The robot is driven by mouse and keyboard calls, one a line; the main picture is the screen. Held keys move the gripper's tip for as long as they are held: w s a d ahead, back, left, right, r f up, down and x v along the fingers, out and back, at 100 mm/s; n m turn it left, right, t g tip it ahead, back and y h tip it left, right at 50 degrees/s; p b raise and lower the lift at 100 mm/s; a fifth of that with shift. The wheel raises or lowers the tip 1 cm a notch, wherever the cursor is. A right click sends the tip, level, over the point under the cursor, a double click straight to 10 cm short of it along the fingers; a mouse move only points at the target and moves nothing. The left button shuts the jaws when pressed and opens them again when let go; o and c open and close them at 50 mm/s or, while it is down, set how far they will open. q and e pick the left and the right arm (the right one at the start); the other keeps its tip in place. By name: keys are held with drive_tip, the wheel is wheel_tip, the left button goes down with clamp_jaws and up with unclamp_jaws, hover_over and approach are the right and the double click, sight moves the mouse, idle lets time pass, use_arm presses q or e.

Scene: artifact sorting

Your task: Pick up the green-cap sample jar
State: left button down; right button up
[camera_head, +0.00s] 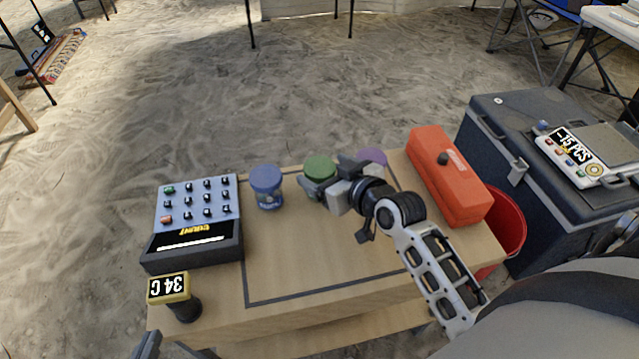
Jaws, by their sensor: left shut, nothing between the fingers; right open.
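The green-cap sample jar (319,166) stands on the wooden table (285,278); its cap shows, but my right gripper hides most of its body. My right gripper (327,176) is open at the jar, with its fingers close to the cap. I cannot tell whether the fingers touch the jar. A blue-cap jar (267,184) stands to the left, and a purple-cap jar (372,156) stands to the right, partly hidden behind my gripper. My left gripper (147,346) shows only in part at the bottom left edge, shut and empty, away from the jars.
An orange case (448,178) lies at the right, beside a red bucket (508,222) and a dark chest (520,140). The table's front middle is clear.

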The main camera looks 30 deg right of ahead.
sight(320, 168)
drive_tip(key=b+x, duration=0.1)
drive_tip(key=x, duration=0.4)
drive_tip(key=shift+s, duration=0.1)
drive_tip(key=c, duration=1.1)
